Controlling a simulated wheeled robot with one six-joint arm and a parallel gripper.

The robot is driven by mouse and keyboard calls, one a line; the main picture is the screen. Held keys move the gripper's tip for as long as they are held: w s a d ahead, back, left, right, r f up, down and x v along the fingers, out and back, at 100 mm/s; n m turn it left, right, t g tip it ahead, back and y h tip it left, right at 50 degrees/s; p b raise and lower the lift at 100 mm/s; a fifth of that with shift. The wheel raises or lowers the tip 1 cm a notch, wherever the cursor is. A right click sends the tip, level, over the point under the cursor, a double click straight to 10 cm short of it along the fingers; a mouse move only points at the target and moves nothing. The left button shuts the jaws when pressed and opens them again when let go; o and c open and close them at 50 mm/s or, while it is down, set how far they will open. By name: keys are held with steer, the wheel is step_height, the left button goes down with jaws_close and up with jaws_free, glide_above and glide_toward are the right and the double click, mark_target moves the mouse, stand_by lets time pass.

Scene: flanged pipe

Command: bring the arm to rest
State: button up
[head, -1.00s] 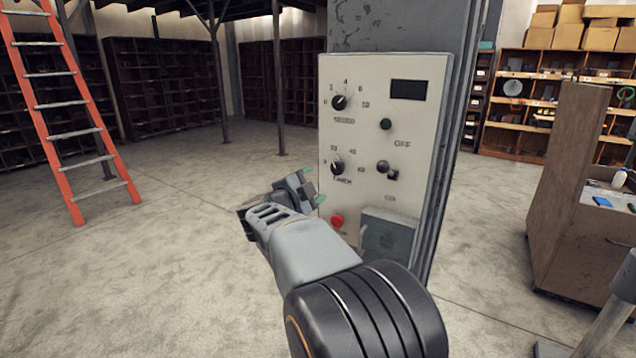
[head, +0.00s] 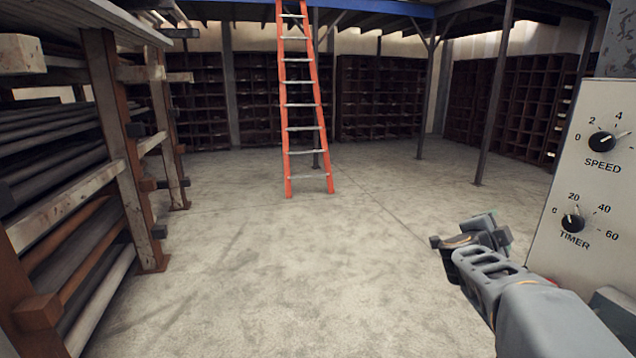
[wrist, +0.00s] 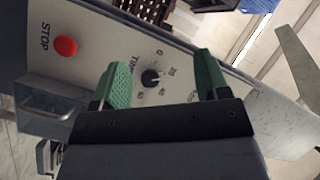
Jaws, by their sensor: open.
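My gripper (head: 490,232) is at the right in the head view, in front of and left of the control panel (head: 563,205). In the wrist view its two green fingers (wrist: 162,85) stand apart with nothing held between them. The TIMER knob (wrist: 151,78) shows in the gap beyond the fingers, and I cannot tell the exact distance to it. The SPEED knob (head: 602,142) is on the panel above the timer.
A rack of pipes and bars (head: 75,200) stands at the left. An orange ladder (head: 302,110) stands farther back, with dark shelving (head: 380,105) behind it. The concrete floor (head: 290,250) between rack and panel is clear. A grey box (wrist: 45,108) juts from the panel below STOP.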

steer(key=s+a+f+n+y+p, duration=0.1)
steer(key=a+f+n+y, duration=0.4)
steer(key=a+n+y, duration=0.3)
steer(key=s+a+f+n+y+p, duration=0.1)
steer(key=a+f+n+y, duration=0.45)
steer(key=a, duration=0.35)
steer(key=s+a+f+n+g+p, duration=0.1)
steer(key=s+a+n+g, duration=0.2)
steer(key=s, duration=0.6)
steer(key=s+a+f+n+g+p, duration=0.1)
steer(key=s+a+n+g+p, duration=0.1)
steer(key=s, duration=0.6)
steer(key=shift+s+a+n+g+p, duration=0.35)
steer(key=shift+a+n+g, duration=0.55)
steer(key=shift+n, duration=0.35)
steer(key=shift+a+r, duration=0.15)
steer(key=shift+r, duration=0.1)
steer(key=shift+c, duration=0.2)
